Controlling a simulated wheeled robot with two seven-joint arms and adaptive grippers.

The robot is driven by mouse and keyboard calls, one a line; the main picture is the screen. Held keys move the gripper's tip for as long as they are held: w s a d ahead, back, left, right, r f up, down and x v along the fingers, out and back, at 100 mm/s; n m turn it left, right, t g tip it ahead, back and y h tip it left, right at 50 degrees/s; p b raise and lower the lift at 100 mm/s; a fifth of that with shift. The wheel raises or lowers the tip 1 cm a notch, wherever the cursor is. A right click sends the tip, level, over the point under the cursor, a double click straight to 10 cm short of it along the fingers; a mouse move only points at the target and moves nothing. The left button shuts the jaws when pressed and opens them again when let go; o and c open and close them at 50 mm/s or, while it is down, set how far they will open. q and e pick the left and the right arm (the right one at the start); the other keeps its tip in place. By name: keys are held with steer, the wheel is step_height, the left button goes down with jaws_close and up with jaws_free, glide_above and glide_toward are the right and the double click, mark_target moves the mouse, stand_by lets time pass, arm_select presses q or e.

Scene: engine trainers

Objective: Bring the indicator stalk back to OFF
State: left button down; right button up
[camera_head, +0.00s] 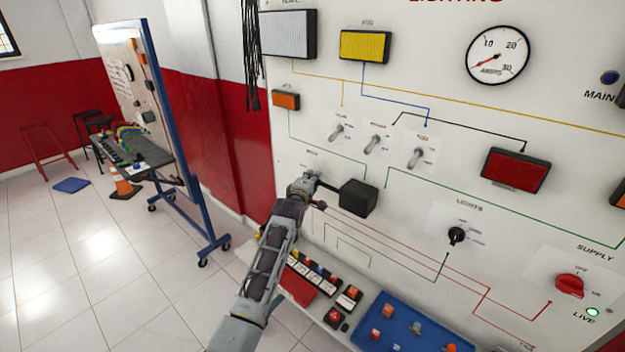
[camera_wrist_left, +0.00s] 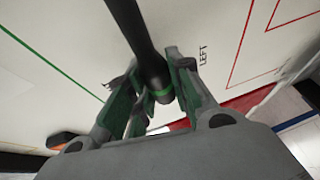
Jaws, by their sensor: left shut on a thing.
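The indicator stalk is a black rod reaching left from a black box (camera_head: 358,198) on the white lighting panel. My left gripper (camera_head: 313,184) is shut on the stalk's outer end, left of the box. In the left wrist view its fingers (camera_wrist_left: 154,92) lie on both sides of the rod. A printed LEFT label (camera_wrist_left: 202,57) shows beside the stalk. The gripper hides the stalk's tip in the head view. My right gripper is not in view.
Several toggle switches (camera_head: 376,145) sit above the box. A black rotary lights knob (camera_head: 456,236) and a red supply knob (camera_head: 570,285) are to its right. A ledge below holds a blue tray (camera_head: 398,335) with small parts. A wheeled board (camera_head: 160,110) stands at left.

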arm_select(q)
steer(key=c, duration=1.3)
jaws_free()
steer(key=shift+o, duration=0.2)
